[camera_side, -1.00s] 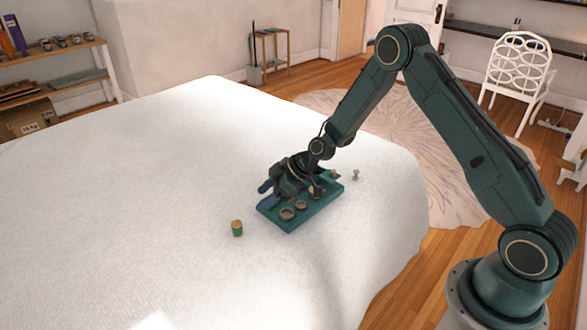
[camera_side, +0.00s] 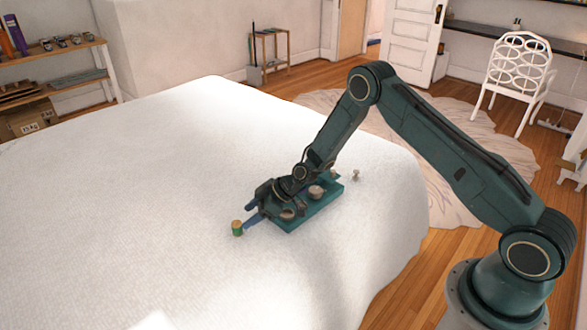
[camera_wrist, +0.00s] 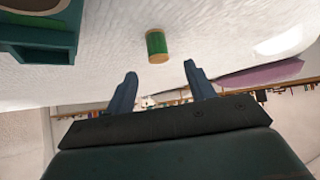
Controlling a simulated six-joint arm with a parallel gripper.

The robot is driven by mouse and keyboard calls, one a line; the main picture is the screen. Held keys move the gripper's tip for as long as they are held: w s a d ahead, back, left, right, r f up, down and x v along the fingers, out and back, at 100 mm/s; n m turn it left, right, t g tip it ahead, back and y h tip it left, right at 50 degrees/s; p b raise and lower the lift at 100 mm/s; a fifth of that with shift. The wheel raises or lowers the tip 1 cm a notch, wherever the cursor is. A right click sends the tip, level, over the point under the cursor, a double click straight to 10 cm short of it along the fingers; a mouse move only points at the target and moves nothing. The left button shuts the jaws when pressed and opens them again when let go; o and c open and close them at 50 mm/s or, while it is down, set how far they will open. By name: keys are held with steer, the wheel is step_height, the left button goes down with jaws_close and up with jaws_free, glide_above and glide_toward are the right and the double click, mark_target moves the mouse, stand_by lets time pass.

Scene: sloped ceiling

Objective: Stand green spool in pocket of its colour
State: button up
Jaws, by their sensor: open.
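The green spool (camera_side: 237,228), with tan ends, stands upright on the white bed cover, in front of and left of the teal pocket block. My gripper (camera_side: 252,220) is open and low, its blue fingers pointing at the spool from the right. In the wrist view the spool (camera_wrist: 157,46) lies beyond and between the open fingertips (camera_wrist: 160,70), not touched by them. The teal block (camera_side: 325,207) has several round pockets; my gripper hides part of it. A corner of the block (camera_wrist: 55,52) shows at upper left in the wrist view. I cannot tell the pockets' colours.
A small grey object (camera_side: 356,175) stands on the bed behind the block. The white bed cover (camera_side: 150,180) is clear to the left of the spool. The bed's edge drops to the wooden floor on the right.

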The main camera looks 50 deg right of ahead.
mark_target(237, 223)
steer(key=shift+x, duration=1.6)
steer(key=shift+x, duration=2.55)
steer(key=shift+w, duration=0.1)
steer(key=c, duration=1)
